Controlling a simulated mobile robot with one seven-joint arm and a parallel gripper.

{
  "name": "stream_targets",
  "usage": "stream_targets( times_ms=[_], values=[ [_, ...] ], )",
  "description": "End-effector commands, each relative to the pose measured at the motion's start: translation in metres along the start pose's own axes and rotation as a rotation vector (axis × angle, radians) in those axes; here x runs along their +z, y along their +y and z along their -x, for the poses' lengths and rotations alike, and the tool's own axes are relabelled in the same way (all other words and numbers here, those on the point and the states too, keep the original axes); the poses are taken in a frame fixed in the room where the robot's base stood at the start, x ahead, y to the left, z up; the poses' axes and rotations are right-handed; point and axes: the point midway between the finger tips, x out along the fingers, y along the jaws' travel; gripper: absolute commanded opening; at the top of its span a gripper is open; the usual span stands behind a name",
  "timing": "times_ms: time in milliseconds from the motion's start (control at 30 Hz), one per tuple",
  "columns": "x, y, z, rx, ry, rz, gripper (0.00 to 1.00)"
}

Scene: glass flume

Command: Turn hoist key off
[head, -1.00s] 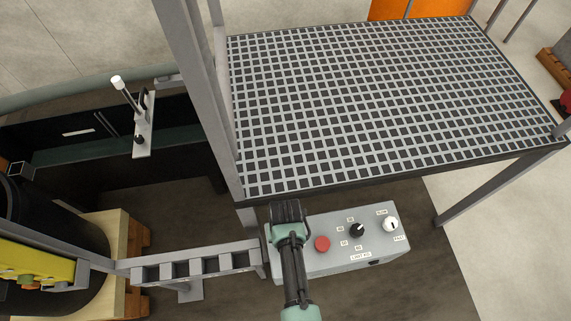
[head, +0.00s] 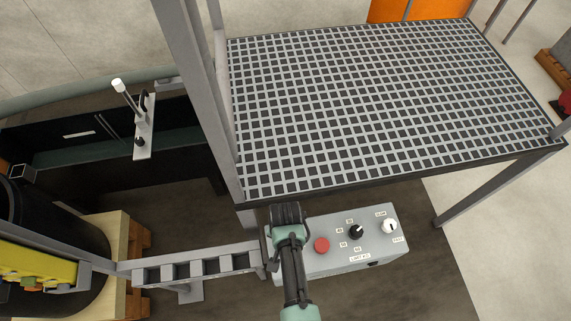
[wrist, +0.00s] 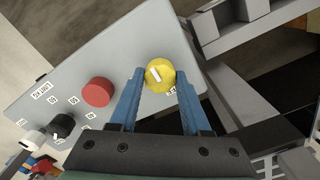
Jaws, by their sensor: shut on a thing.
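The hoist key looks to be the yellow round knob (wrist: 159,72) on the grey control box, with a white mark that lies tilted in the wrist view. My gripper (wrist: 160,77) has its two blue fingers on either side of this knob and is shut on it. A label beside the knob is partly covered by a finger, so I cannot read it. In the head view my gripper (head: 287,214) is over the left end of the control box (head: 340,263) and hides the yellow knob.
A red button (head: 321,245), a black dial (head: 356,231) and a white knob (head: 390,226) sit along the box to the right. A grated platform (head: 390,105) stands just behind it. A grey slotted rail (head: 195,263) lies to the left.

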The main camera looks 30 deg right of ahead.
Motion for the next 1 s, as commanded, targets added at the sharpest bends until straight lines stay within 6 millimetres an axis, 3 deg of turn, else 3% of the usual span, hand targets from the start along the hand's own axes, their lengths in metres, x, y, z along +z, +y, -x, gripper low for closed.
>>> stream_targets(
  times_ms=[267, 300, 433, 767, 1000],
  values=[
    [-0.001, 0.000, 0.001, -0.002, 0.002, -0.003, 0.00],
    [-0.001, 0.000, 0.001, -0.002, 0.002, -0.003, 0.51],
    [-0.001, 0.000, 0.001, -0.002, 0.001, -0.003, 0.74],
    [0.000, 0.000, 0.001, -0.001, 0.001, -0.001, 0.77],
    [0.000, 0.000, 0.021, -0.002, 0.002, 0.000, 0.77]
  ],
)
